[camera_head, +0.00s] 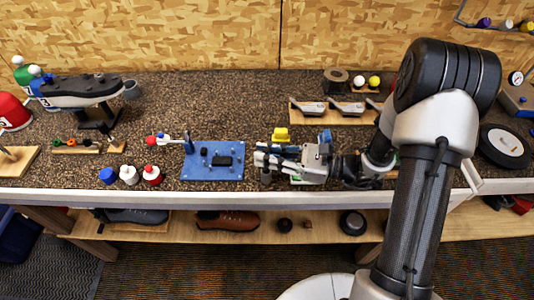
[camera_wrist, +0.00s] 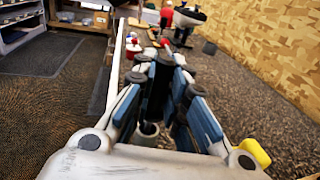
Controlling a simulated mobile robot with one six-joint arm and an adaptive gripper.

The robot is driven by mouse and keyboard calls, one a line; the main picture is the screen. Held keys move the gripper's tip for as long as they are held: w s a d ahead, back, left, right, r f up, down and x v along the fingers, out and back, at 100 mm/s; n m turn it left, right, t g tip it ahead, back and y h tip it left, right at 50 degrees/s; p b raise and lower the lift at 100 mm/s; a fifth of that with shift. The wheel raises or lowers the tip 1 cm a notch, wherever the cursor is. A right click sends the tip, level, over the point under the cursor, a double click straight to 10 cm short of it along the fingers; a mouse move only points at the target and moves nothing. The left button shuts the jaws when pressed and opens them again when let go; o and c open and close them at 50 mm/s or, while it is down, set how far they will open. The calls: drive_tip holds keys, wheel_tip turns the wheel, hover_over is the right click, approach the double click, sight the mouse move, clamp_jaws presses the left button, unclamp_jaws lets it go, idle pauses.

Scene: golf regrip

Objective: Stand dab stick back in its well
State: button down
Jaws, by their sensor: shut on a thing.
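My gripper (camera_head: 262,159) is just right of the blue board, low over the bench near its front edge. Its fingers (camera_wrist: 166,62) are closed in the wrist view on a dark, slim upright thing (camera_wrist: 157,92), which looks like the dab stick. The fingers hide much of it. A small grey round cup (camera_wrist: 147,129), which may be the well, shows between the fingers below. In the head view a small dark piece (camera_head: 266,177) shows under the fingertips. I cannot tell whether the stick's lower end is inside the cup.
The blue board (camera_head: 229,174) with small fittings lies left of my gripper. Red (camera_head: 151,174), white and blue bottles stand farther left. A tray of golf heads (camera_head: 330,118) is behind right. Bare bench lies behind the board.

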drive_tip(key=shift+f, duration=0.2)
drive_tip(key=c, duration=1.5)
unclamp_jaws()
drive_tip(key=shift+r+p, duration=3.35)
drive_tip(key=shift+r, duration=0.7)
